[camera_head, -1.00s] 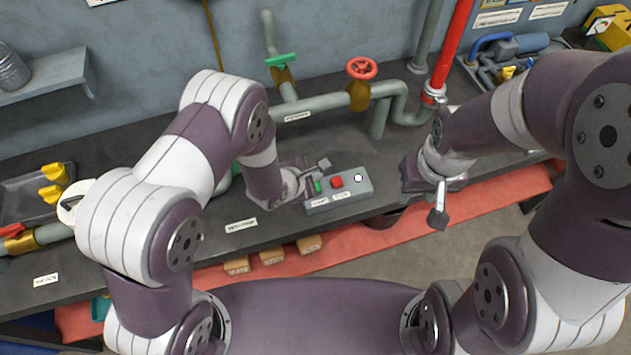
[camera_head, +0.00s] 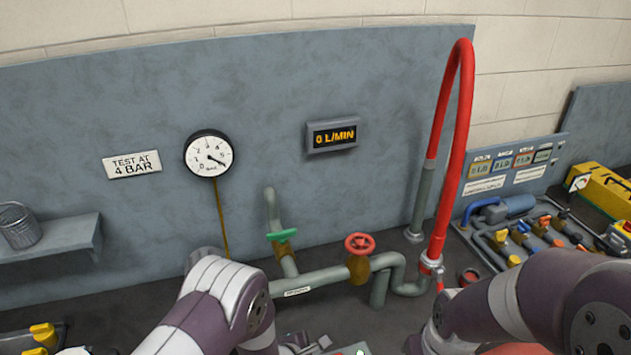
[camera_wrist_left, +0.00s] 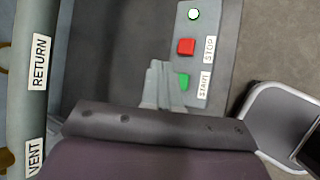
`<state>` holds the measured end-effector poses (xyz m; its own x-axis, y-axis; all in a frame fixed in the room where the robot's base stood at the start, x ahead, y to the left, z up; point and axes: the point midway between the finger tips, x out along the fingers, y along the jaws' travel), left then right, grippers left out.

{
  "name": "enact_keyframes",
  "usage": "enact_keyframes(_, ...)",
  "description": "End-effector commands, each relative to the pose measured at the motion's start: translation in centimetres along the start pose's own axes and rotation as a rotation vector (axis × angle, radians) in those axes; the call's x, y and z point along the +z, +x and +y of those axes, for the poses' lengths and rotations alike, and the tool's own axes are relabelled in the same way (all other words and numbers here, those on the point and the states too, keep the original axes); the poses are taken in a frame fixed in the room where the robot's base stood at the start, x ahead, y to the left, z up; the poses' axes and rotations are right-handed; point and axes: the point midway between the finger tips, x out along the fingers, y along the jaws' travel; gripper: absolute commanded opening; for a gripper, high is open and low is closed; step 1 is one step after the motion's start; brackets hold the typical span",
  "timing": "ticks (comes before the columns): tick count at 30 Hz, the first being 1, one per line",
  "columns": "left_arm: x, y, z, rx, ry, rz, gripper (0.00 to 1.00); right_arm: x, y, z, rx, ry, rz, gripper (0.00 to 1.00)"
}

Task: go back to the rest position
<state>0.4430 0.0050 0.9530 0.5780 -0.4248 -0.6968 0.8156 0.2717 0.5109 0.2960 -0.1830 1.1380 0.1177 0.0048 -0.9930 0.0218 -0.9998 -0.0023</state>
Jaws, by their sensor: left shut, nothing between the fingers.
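My left gripper (camera_head: 318,344) shows at the bottom edge of the head view, shut with nothing in it. In the left wrist view its fingers (camera_wrist_left: 158,84) are together beside the green START button (camera_wrist_left: 183,82); I cannot tell whether they touch it. The red STOP button (camera_wrist_left: 186,46) and a lit white lamp (camera_wrist_left: 194,14) with a green rim sit on the same grey control box (camera_wrist_left: 212,50). Only a sliver of the box shows in the head view. My right arm comes in from the right, but its gripper is below the picture.
Behind the arms are pipes with a green-handled valve (camera_head: 282,235), a red handwheel (camera_head: 358,243) and a tall red hose (camera_head: 459,150). A gauge (camera_head: 208,154) and a "0 L/MIN" display (camera_head: 332,135) are on the wall. A shelf with a metal cup (camera_head: 18,226) is at left.

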Motion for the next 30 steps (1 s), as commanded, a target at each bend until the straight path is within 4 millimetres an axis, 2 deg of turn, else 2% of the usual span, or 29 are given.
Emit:
enact_keyframes(3,-0.6,0.0,-0.6,-0.030,0.169,0.027,0.00,0.0,0.0,0.0,0.000,0.000,0.000,0.43)
enact_keyframes(5,-2.3,-0.5,-2.3,-0.113,0.366,0.085,0.00,0.0,0.0,0.0,0.000,0.000,0.000,0.43)
enact_keyframes(6,-3.6,-1.4,-3.7,-0.201,0.529,0.128,0.00,0.0,0.0,0.0,0.000,0.000,0.000,0.43)
enact_keyframes(8,-5.2,-3.4,-4.7,-0.350,0.803,0.166,0.00,0.0,0.1,0.0,0.000,0.000,0.000,0.43)
enact_keyframes(9,-6.0,-5.2,-4.8,-0.453,0.978,0.171,0.00,0.0,0.2,0.0,0.000,0.000,0.000,0.43)
enact_keyframes(11,-6.9,-8.5,-4.5,-0.608,1.216,0.145,0.00,0.1,0.6,0.0,0.000,0.000,0.000,0.43)
enact_keyframes(12,-7.3,-11.0,-4.1,-0.705,1.356,0.105,0.00,0.1,0.9,0.0,0.000,0.000,0.000,0.43)
enact_keyframes(14,-7.6,-15.1,-3.6,-0.829,1.529,0.019,0.00,0.2,1.3,0.0,0.000,0.000,0.000,0.43)
enact_keyframes(15,-7.6,-17.9,-3.4,-0.890,1.619,-0.047,0.00,0.2,1.7,0.0,0.000,0.000,0.000,0.43)
enact_keyframes(18,-7.3,-24.0,-2.8,-0.931,1.725,-0.143,0.00,0.3,2.6,0.0,0.000,0.000,0.000,0.43)
enact_keyframes(20,-7.1,-25.8,-1.8,-0.885,1.700,-0.097,0.00,0.3,2.9,0.0,0.000,0.000,0.000,0.43)
enact_keyframes(22,-7.0,-26.6,-0.1,-0.820,1.693,-0.029,0.00,0.4,3.1,0.0,0.000,0.000,0.000,0.43)
enact_keyframes(24,-7.2,-26.8,0.7,-0.799,1.686,-0.003,0.00,0.4,3.1,0.0,0.000,0.000,0.000,0.43)
enact_keyframes(30,-7.2,-26.9,0.7,-0.801,1.681,-0.002,0.00,0.3,3.0,0.0,0.000,0.000,0.000,0.43)
